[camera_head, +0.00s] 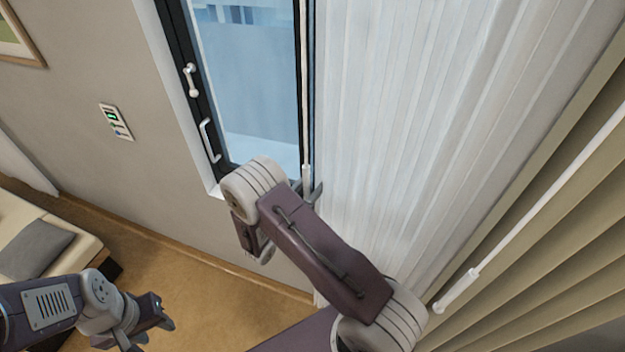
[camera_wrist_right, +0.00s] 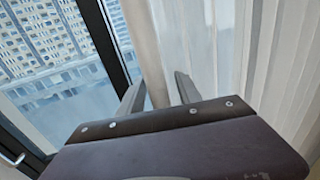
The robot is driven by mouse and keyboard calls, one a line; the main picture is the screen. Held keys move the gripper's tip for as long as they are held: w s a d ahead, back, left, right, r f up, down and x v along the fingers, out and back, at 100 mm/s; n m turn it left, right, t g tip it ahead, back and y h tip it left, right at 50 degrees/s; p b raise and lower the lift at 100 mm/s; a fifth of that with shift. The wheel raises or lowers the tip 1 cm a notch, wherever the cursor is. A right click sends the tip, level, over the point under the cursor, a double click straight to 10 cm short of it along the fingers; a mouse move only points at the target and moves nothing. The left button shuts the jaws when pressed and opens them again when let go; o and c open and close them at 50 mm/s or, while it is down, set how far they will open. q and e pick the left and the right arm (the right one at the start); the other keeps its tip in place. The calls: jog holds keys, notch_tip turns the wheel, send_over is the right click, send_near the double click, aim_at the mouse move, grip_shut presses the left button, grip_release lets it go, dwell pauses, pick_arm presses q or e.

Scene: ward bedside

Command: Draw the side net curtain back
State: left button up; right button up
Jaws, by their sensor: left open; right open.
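The white net curtain (camera_head: 400,130) hangs in folds over the right part of the window; it also fills the right of the right wrist view (camera_wrist_right: 215,50). A thin pale draw rod (camera_head: 304,90) hangs along its left edge, with a thicker handle (camera_head: 306,180) at its lower end. My right gripper (camera_head: 311,190) is at this handle. In the right wrist view the rod (camera_wrist_right: 146,50) appears between the open fingers (camera_wrist_right: 158,95); contact cannot be told. My left gripper (camera_head: 150,335) is open and empty at the lower left, away from the curtain.
Left of the net, the window pane (camera_head: 250,90) is uncovered, with handles on its dark frame. A beige heavy curtain (camera_head: 560,260) with its own white rod (camera_head: 550,200) hangs at the right. A bed with a grey cushion (camera_head: 35,250) stands at the left.

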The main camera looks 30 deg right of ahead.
jog(key=shift+a, duration=0.1)
grip_shut()
dwell(1.3)
